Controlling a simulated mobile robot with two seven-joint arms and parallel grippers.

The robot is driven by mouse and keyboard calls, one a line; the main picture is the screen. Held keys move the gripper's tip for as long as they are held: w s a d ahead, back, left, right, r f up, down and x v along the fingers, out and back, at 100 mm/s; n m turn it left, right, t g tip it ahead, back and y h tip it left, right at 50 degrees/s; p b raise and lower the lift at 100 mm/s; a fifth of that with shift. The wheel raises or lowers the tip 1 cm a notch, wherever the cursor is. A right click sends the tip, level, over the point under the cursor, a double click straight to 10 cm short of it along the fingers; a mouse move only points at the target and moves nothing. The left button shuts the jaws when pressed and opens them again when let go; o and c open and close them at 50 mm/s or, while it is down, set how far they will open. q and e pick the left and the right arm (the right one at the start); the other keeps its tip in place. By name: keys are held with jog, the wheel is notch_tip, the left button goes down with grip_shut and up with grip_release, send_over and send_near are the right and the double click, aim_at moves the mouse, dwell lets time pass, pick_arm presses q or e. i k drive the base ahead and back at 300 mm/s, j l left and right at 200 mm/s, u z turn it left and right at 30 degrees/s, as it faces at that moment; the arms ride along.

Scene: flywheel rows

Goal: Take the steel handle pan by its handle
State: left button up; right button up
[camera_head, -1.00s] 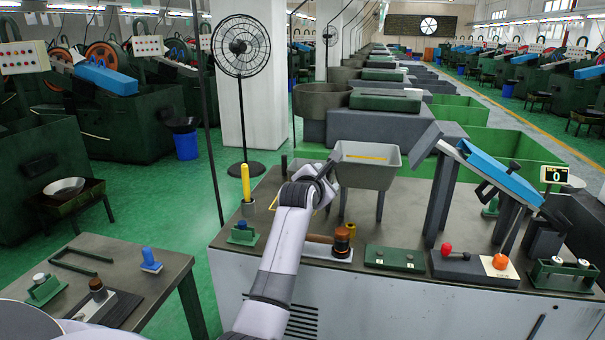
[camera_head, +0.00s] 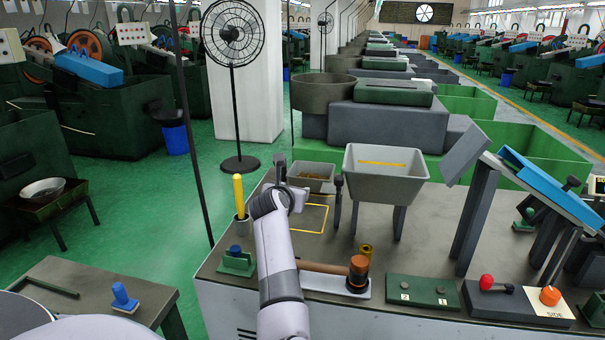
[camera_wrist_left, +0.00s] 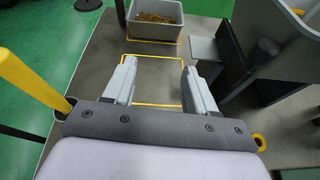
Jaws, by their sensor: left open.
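A small grey pan (camera_head: 312,176) with brass-coloured pieces in it stands at the far left of the bench. It also shows at the top of the left wrist view (camera_wrist_left: 155,30). I cannot make out a steel handle on it. My left gripper (camera_wrist_left: 160,88) is open and empty, its two fingers apart above a yellow outline (camera_wrist_left: 152,60) on the bench top, on the near side of the pan and apart from it. In the head view my left gripper (camera_head: 297,200) is partly hidden by its own wrist. My right gripper is not in view.
A yellow rod (camera_head: 239,196) stands upright left of my gripper. A large grey hopper (camera_head: 385,180) on legs and a dark post (camera_head: 338,197) stand to its right. A wooden-handled tool (camera_head: 325,268) lies nearer. The outlined patch is clear.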

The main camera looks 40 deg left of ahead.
aim_at(301, 174)
jog(key=i+j, duration=0.2)
jog(key=j, duration=0.15)
jog(key=i+j, duration=0.15)
jog(key=j, duration=0.2)
jog(key=i+j, duration=0.2)
jog(key=j, duration=0.1)
